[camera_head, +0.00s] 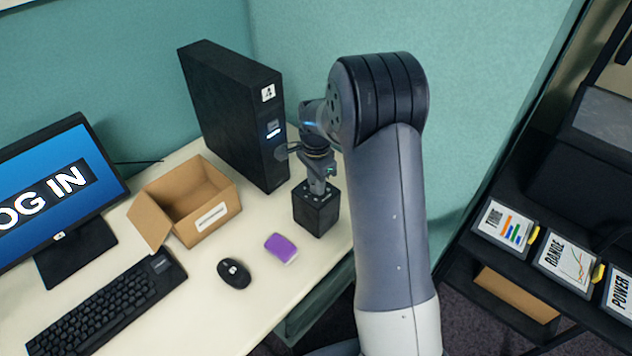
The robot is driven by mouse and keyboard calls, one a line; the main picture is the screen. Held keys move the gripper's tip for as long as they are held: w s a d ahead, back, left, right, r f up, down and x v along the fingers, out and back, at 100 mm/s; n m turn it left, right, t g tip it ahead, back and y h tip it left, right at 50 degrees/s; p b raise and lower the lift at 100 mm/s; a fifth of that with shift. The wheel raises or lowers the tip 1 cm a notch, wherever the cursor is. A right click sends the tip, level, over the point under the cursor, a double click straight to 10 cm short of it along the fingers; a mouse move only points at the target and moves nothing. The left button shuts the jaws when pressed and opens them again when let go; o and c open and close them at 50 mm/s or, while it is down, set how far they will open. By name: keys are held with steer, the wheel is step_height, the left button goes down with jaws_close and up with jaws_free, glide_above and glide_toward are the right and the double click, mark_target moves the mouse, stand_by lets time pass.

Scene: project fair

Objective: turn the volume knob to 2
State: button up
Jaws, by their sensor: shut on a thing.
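A small black box (314,216) with light marks on its top face stands near the right edge of the desk, in front of the tall black computer tower. My gripper (318,188) points down at the middle of the box's top and is shut on the volume knob there. The knob itself is hidden behind the fingers. The marks around it are too small to read, so I cannot tell which number the knob points to.
The black tower (236,115) stands close behind the box. A purple-topped sponge (280,247), a mouse (234,273), an open cardboard box (200,205), a keyboard (108,305) and a monitor (60,190) are on the desk (215,325). A dark shelf with labelled cards (505,225) is at right.

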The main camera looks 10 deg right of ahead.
steer(key=shift+m, duration=0.3)
stand_by(0.4)
steer(key=o, duration=1)
steer(key=shift+c, duration=0.2)
step_height(320, 180, up, 11)
steer(key=shift+b, duration=0.35)
steer(key=shift+f, duration=0.15)
step_height(320, 180, down, 11)
steer(key=shift+r+p, duration=0.1)
steer(key=shift+p, duration=0.25)
